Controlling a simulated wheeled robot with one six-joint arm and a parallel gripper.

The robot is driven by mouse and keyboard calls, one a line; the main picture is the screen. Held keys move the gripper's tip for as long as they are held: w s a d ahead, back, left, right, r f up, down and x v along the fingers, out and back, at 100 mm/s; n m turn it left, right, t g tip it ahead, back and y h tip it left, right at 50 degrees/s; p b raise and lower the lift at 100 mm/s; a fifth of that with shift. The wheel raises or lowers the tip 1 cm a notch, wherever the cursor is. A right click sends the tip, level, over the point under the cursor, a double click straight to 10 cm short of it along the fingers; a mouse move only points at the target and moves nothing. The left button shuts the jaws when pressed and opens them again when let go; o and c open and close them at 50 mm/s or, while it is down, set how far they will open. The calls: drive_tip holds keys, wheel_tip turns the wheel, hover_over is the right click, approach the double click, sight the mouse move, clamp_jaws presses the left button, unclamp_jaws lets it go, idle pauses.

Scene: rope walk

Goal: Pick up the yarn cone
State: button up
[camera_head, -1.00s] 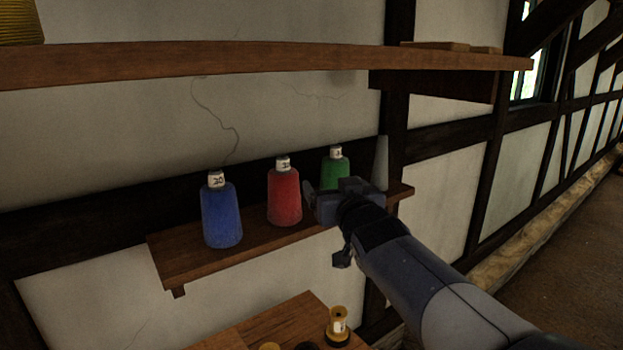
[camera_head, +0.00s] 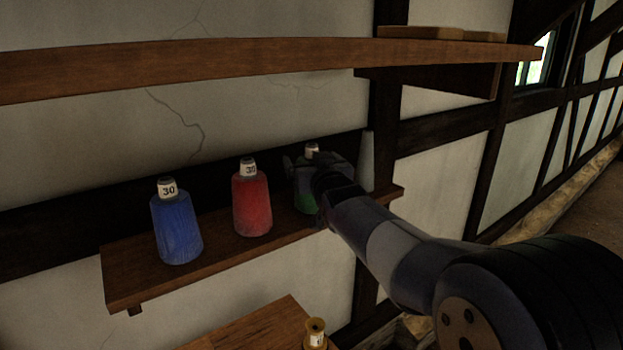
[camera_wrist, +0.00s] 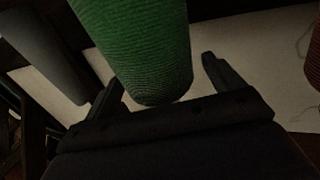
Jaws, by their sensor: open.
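The green yarn cone (camera_head: 306,200) stands on the small wall shelf (camera_head: 130,285), partly hidden behind my gripper (camera_head: 312,166) in the head view. Its pale tip shows above the gripper. In the wrist view the green cone (camera_wrist: 145,45) lies in line with the gap between my fingers (camera_wrist: 160,76), one finger to each side. My gripper is open, and I see no clear contact with the cone. A red cone (camera_head: 252,205) and a blue cone (camera_head: 176,230) with a "30" label stand to the left on the same shelf.
A pale grey cone-like thing (camera_head: 367,162) stands just right of the green cone. A long wooden shelf (camera_head: 220,68) runs above. Below is a wooden surface (camera_head: 250,328) with a small yellow spool (camera_head: 316,334). The timbered wall is close behind.

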drive_tip(key=shift+p+x, duration=0.3)
drive_tip(key=shift+x, duration=0.9)
drive_tip(key=c, duration=1.5)
